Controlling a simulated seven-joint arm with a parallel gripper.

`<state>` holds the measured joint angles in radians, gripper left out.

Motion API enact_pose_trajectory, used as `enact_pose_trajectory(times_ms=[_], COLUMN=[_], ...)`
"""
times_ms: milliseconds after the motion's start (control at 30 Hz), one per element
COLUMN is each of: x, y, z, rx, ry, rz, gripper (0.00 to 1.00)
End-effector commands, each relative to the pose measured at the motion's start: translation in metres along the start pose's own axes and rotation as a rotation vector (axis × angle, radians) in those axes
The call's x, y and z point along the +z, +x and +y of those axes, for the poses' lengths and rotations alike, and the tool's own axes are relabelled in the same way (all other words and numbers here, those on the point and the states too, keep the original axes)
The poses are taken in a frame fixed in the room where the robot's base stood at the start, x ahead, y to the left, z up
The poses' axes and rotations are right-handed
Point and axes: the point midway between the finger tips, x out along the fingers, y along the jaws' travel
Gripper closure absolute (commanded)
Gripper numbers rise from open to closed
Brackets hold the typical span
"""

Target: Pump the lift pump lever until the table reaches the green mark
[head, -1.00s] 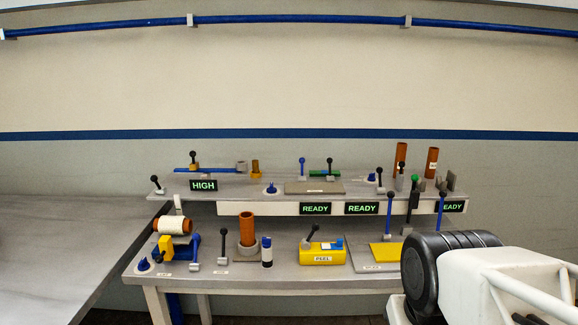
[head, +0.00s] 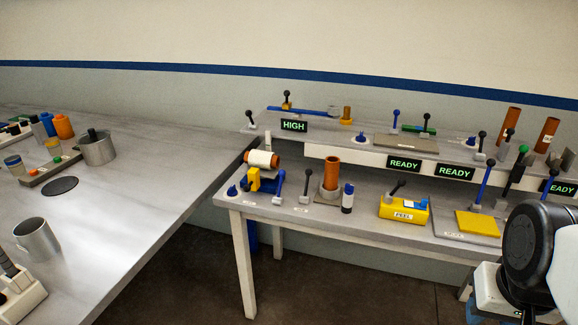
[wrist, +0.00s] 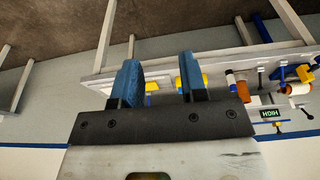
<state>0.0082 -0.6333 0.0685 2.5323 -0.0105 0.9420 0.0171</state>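Several levers stand on the two-tier bench; their small labels are too blurred to tell which is the lift pump lever. A blue lever (head: 280,184) stands at the left of the lower tier, and a black-knobbed lever (head: 306,184) is beside it. Another blue lever (head: 482,184) stands at the right, behind a yellow plate (head: 478,224) on a grey base. I cannot pick out the lift table or a green mark for certain. My gripper (wrist: 160,64) is open and empty in the wrist view, its blue fingers apart, with the bench beyond. It is not clearly visible in the head view.
A long grey worktop (head: 150,180) at the left holds metal cups, bottles and a dark disc. On the bench are an orange tube (head: 332,172), a yellow box (head: 403,210) and lit signs, including HIGH (head: 294,125). Floor shows between the worktop and bench.

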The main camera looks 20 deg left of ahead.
Motion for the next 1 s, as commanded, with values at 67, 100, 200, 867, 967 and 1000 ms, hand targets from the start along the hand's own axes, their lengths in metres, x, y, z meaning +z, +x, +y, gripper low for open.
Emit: enact_pose_trajectory(times_ms=[67,100,200,867,967,1000], x=[0.000,0.000,0.000,-0.016,-0.029,-0.034], y=[0.000,0.000,0.000,-0.006,-0.010,-0.011], z=[0.000,0.000,0.000,-0.004,-0.007,-0.009], rx=[0.000,0.000,0.000,-0.006,-0.011,-0.014], ry=[0.000,0.000,0.000,-0.024,-0.043,-0.051], rz=[0.000,0.000,0.000,-0.014,-0.022,-0.026], gripper=[0.61,0.61,0.61,1.00,1.00,1.00])
